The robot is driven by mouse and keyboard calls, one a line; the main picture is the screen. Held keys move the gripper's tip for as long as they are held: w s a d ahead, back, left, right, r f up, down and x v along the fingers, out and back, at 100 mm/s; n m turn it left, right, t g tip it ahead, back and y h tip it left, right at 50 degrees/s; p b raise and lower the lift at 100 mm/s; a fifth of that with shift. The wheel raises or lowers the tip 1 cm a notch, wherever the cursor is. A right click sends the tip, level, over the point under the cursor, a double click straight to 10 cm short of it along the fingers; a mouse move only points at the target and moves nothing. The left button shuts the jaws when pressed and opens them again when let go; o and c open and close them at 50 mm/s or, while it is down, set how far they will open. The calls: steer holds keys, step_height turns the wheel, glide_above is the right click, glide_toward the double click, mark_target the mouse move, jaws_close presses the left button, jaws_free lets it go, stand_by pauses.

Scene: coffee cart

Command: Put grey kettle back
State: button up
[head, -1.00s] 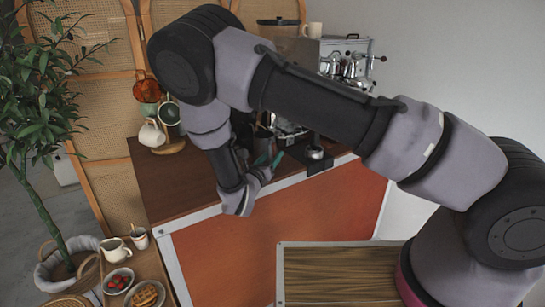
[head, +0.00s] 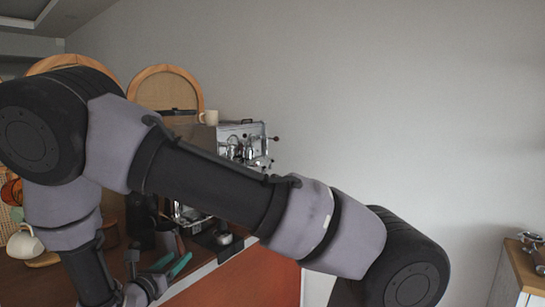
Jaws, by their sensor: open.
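My gripper (head: 165,263) is low at the left in the head view, with its teal finger pads apart. It is over the brown counter top (head: 190,282), and I see nothing held between the pads. I cannot make out the grey kettle for certain. Dark shapes stand on the counter behind my gripper, partly covered by my arm, and I cannot tell whether one of them is the kettle.
A chrome espresso machine (head: 246,148) stands at the back of the counter with a cream cup (head: 209,117) at its top left. A white jug (head: 24,243) is at the left edge. A wooden-topped cabinet (head: 522,270) stands at far right. The grey wall is bare.

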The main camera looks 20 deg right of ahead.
steer(key=s+d+r+m+g+y, duration=0.1)
steer(key=s+d+r+m+g, duration=0.1)
steer(key=d+r+m+g, duration=0.7)
steer(key=s+d+r+m+g+y, duration=0.15)
steer(key=d+r+m+g, duration=0.35)
steer(key=d+m, duration=0.65)
steer(key=s+d+r+m+t+y, duration=0.3)
steer(key=s+r+m+y, duration=0.1)
steer(key=r+m, duration=0.3)
steer(key=s+d+r+m+t+y, duration=0.2)
steer(key=s+r+m, duration=0.5)
steer(key=r, duration=0.4)
steer(key=shift+d+r+m+t+y, duration=0.2)
steer(key=shift+d+m+t+y, duration=0.2)
steer(key=shift+m+t+y, duration=0.55)
steer(key=shift+n, duration=0.3)
